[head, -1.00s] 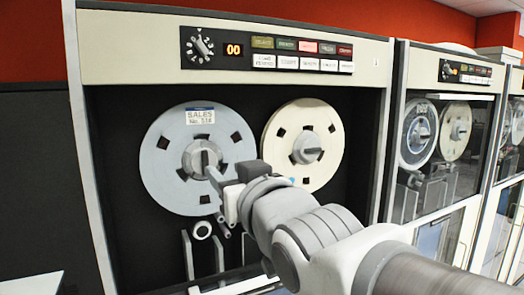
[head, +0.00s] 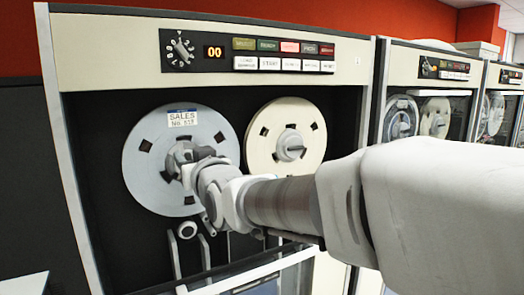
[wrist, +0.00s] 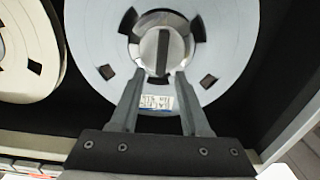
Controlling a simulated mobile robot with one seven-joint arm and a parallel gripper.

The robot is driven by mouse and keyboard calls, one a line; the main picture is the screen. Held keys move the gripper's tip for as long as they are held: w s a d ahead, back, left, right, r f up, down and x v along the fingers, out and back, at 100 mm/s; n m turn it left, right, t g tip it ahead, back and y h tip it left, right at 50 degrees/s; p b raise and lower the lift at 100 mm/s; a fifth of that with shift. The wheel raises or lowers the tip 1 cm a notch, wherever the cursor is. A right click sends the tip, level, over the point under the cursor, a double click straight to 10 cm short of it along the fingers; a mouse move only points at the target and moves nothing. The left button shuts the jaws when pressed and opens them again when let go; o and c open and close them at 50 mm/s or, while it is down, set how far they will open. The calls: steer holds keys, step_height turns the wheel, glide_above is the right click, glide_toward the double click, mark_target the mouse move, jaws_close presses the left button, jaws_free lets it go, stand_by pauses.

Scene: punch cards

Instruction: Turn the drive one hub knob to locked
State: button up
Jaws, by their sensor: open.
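The left reel of the near tape drive (head: 148,138) is pale blue-grey with a SALES label. Its hub knob, a round silver knob with a raised dark bar, shows in the wrist view (wrist: 163,52). The bar runs up and down in that picture. In the head view my gripper (head: 186,160) and arm cover most of the knob. In the wrist view my gripper (wrist: 161,75) is open, its two fingertips at the knob's lower edge, one on each side of the bar's line. The bar stands between or just beyond the tips; I cannot tell whether they touch it.
A cream reel (head: 262,157) with its own hub knob (head: 290,148) is on the right. A control panel (head: 247,51) with a dial, a "00" display and buttons is above. More drives (head: 425,115) stand to the right. Tape guide posts (head: 188,230) are below the reel.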

steer(key=shift+w+a, duration=0.15)
steer(key=shift+w, duration=0.1)
jaws_close()
